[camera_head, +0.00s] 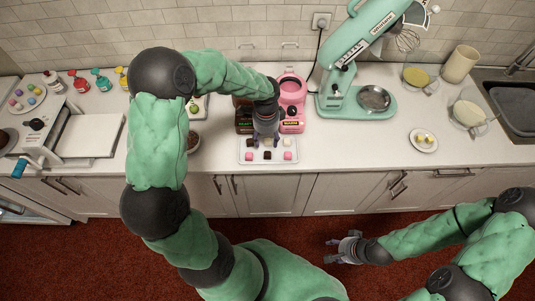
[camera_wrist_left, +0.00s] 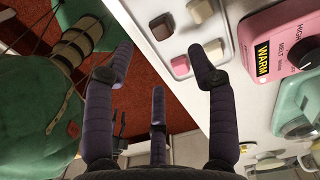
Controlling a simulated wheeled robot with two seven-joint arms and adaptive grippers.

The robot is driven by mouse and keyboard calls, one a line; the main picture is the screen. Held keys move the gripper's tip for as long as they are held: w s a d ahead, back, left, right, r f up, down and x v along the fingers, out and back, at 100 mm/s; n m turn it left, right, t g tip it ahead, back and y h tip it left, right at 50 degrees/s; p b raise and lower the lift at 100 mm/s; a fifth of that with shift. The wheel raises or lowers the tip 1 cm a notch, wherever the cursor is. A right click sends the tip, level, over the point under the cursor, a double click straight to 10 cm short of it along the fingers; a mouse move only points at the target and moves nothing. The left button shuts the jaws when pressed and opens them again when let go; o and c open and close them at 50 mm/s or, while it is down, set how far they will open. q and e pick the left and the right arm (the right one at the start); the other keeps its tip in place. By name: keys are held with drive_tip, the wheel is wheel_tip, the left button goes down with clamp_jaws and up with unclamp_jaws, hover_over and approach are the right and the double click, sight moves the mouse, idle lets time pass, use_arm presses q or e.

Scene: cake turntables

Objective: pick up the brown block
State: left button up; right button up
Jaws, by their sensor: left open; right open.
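A white tray (camera_head: 242,159) on the counter holds small pink, brown and white blocks. A brown block (camera_head: 267,155) sits in the middle of its front row, between two pink blocks. Another dark block shows in the back row, partly near my gripper. In the left wrist view, a brown block (camera_wrist_left: 161,28) sits on the tray near a pink block and a white block. My left gripper (camera_head: 266,138) is open and empty above the tray, its fingers pointing down and hiding part of the back row. My right gripper (camera_head: 338,245) is open and empty, low over the red floor.
A pink melting pot (camera_head: 292,98) and a dark one stand just behind the tray. A green stand mixer (camera_head: 345,95) is at right, with a small plate (camera_head: 424,140) beyond it. The counter between tray and plate is clear.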

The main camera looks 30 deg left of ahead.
sight(267, 156)
use_arm(q)
wheel_tip(267, 156, down, 10)
drive_tip(key=shift+r+b, duration=0.1)
drive_tip(key=shift+b, duration=0.4)
drive_tip(key=c, duration=0.9)
drive_tip(key=o, duration=0.9)
drive_tip(key=shift+r, duration=0.15)
